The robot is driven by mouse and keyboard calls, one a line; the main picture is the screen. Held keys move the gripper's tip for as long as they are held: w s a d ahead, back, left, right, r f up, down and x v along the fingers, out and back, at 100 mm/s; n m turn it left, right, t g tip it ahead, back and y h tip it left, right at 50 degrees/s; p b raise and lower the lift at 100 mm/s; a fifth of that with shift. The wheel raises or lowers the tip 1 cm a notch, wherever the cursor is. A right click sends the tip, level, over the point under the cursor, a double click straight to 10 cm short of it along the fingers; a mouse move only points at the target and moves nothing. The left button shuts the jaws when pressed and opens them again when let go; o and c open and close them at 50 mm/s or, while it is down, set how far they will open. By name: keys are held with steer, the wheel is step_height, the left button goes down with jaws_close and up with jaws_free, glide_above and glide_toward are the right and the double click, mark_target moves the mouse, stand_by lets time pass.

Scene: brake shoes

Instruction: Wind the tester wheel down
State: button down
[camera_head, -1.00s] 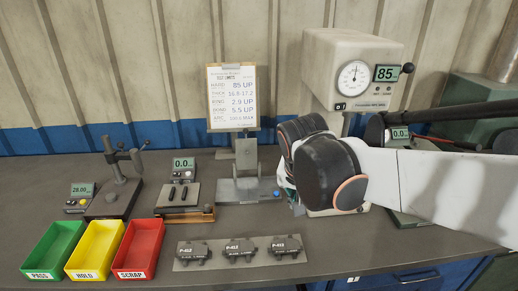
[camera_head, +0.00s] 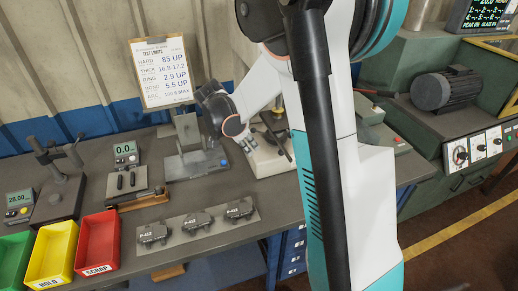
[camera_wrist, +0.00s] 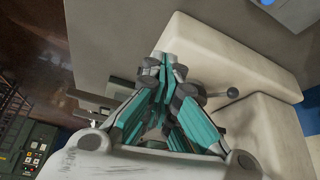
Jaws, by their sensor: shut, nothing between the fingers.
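The tester is a cream machine; in the head view my arm hides most of it, and only its base (camera_head: 268,158) shows clearly. In the wrist view its cream body (camera_wrist: 205,45) fills the upper middle and right. A lever with a dark ball knob (camera_wrist: 232,92) sticks out from it, just right of my gripper. My gripper (camera_wrist: 168,68) has its teal fingers together and empty, in front of the cream body. I cannot tell whether the fingertips touch it. I cannot make out the tester wheel in either view.
Left on the bench are green, yellow (camera_head: 55,255) and red (camera_head: 98,245) bins, gauges and a plate of brake shoes (camera_head: 195,225). A limits sheet (camera_head: 163,75) stands behind. Right is a green machine with a motor (camera_head: 445,92). Open floor lies at lower right.

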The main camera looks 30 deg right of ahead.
steer(key=d+f+b, duration=0.4)
steer(key=d+f, duration=0.3)
steer(key=d, duration=0.1)
steer(key=shift+f, duration=0.3)
steer(key=shift+s, duration=0.1)
steer(key=shift+s+d, duration=0.6)
steer(key=shift+d, duration=0.05)
